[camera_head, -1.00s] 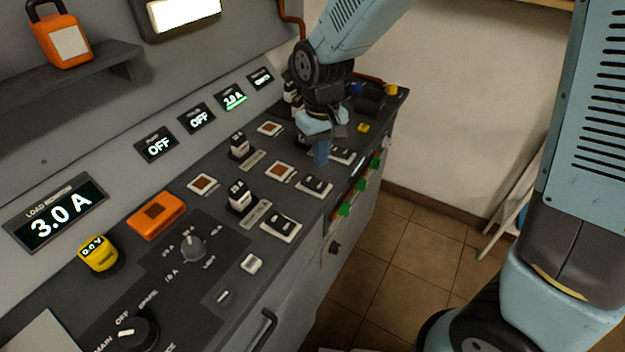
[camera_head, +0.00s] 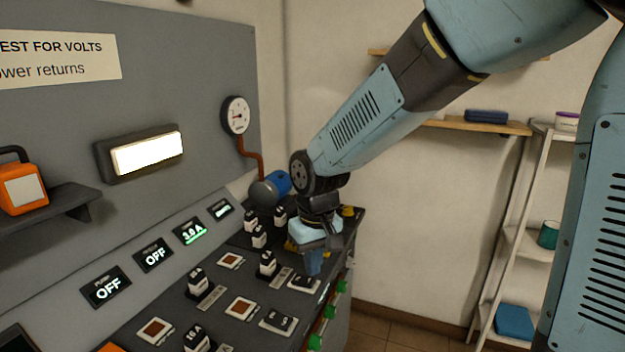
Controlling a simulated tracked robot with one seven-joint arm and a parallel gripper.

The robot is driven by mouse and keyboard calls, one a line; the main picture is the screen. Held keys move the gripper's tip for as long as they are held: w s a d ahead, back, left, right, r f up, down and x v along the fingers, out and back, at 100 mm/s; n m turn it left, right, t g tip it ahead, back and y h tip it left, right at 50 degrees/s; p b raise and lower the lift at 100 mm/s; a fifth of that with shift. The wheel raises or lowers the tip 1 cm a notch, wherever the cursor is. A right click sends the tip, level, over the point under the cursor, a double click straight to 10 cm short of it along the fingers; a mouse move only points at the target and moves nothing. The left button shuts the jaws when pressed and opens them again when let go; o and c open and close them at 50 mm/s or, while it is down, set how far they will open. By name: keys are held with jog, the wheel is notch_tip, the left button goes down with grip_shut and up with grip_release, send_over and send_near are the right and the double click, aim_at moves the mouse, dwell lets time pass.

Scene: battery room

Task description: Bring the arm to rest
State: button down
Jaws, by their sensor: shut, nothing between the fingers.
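My arm reaches in from the upper right, its blue-grey links bent down toward the far end of the dark control console (camera_head: 128,332). My gripper (camera_head: 313,262) points down over the right part of the console top, close above a switch plate (camera_head: 304,284). Its fingers are together with nothing visible between them. Whether the fingertips touch the console cannot be told from this angle.
Several black switches (camera_head: 267,264) stand around the gripper. Behind it are a blue motor-like part (camera_head: 277,184), a copper pipe (camera_head: 252,156) and a gauge (camera_head: 237,115). A white shelf rack (camera_head: 507,245) and a wall shelf (camera_head: 475,125) are at right. Floor (camera_head: 385,330) between looks clear.

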jog(key=s+d+r+m+t, duration=0.1)
jog(key=s+d+r, duration=0.3)
jog(key=d, duration=0.4)
jog(key=s+d+r+m+t, duration=0.2)
jog(key=s+d+r+m, duration=0.1)
jog(key=d, duration=0.5)
jog(key=s+d+r+m+t, duration=0.1)
jog(key=s+d+r+m, duration=0.1)
jog(key=s+d+r, duration=0.3)
notch_tip(320, 180, up, 2)
jog(key=d, duration=0.3)
jog(key=shift+t+h, duration=0.3)
jog(key=shift+t, duration=0.1)
